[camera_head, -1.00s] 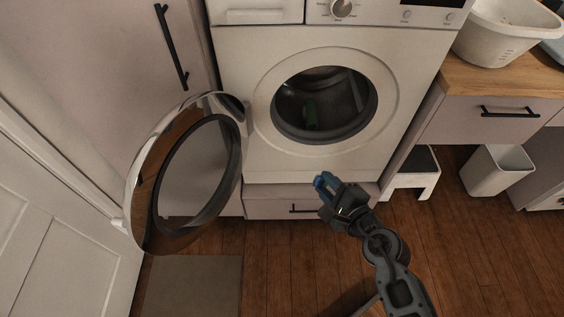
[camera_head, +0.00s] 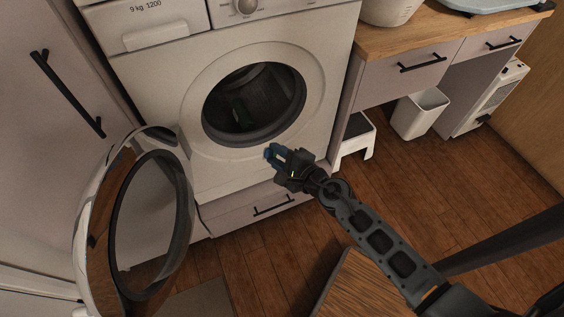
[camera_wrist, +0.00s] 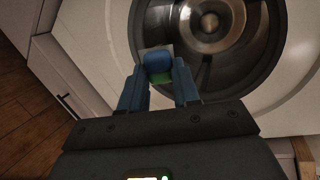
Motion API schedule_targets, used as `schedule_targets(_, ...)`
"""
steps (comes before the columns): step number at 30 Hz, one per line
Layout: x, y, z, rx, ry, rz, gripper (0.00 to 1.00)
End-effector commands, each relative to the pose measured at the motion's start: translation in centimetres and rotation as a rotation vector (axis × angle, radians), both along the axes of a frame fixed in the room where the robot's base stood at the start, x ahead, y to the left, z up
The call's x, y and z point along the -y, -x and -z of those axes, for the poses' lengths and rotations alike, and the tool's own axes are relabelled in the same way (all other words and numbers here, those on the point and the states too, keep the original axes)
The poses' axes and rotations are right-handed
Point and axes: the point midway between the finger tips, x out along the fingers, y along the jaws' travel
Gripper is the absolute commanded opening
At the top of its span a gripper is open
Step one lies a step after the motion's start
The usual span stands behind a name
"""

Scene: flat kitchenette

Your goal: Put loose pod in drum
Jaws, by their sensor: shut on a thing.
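My gripper (camera_head: 274,154) is shut on a small blue and green pod (camera_wrist: 158,62), which shows between the fingertips in the wrist view. In the head view the gripper is in front of the washing machine, below and right of its round opening. The drum (camera_head: 258,98) is open and dark inside; it also shows ahead of the pod in the wrist view (camera_wrist: 222,45).
The round washer door (camera_head: 184,218) hangs wide open to the left. A wooden-topped counter (camera_head: 418,28) stands right of the machine, with a white step stool (camera_head: 357,138) and white bin (camera_head: 420,114) below. A wooden surface (camera_head: 350,285) is near the front.

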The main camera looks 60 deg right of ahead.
Motion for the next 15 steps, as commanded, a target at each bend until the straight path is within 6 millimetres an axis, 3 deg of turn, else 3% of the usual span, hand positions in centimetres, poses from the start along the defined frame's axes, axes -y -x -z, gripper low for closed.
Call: schedule_targets(15, 3.7, -5.5, 0.6, 0.001, 0.0, 0.0, 0.19)
